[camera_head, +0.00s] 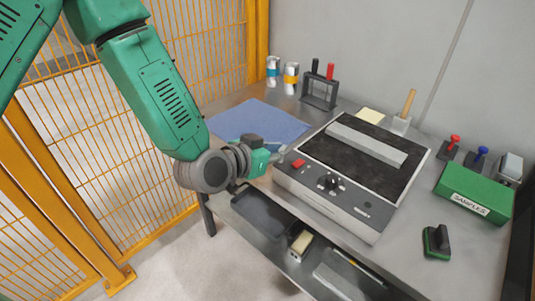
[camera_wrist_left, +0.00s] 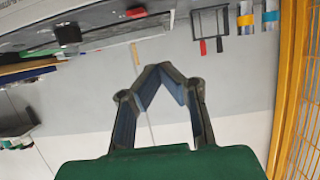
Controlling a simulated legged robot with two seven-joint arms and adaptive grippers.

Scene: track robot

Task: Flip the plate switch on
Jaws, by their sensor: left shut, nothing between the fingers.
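The plate (camera_head: 352,170) is a grey box with a dark top on the table, and a pale bar lies across that top. Its sloped front has a red switch (camera_head: 298,163) at the left end and a black knob (camera_head: 329,182) to the right of it. My left gripper (camera_head: 281,154) is shut and empty just left of the red switch; I cannot tell whether it touches the plate. In the wrist view the shut fingers (camera_wrist_left: 160,72) appear below the red switch (camera_wrist_left: 136,12), apart from it in the picture. I cannot tell which way the switch is set. My right gripper is not in view.
A blue mat (camera_head: 255,122) lies behind my left gripper. A black rack (camera_head: 320,92) and two banded containers stand at the back. A green samples box (camera_head: 474,192) and a green-based block (camera_head: 437,241) are at the right. A shelf (camera_head: 262,214) sits below; yellow fencing is left.

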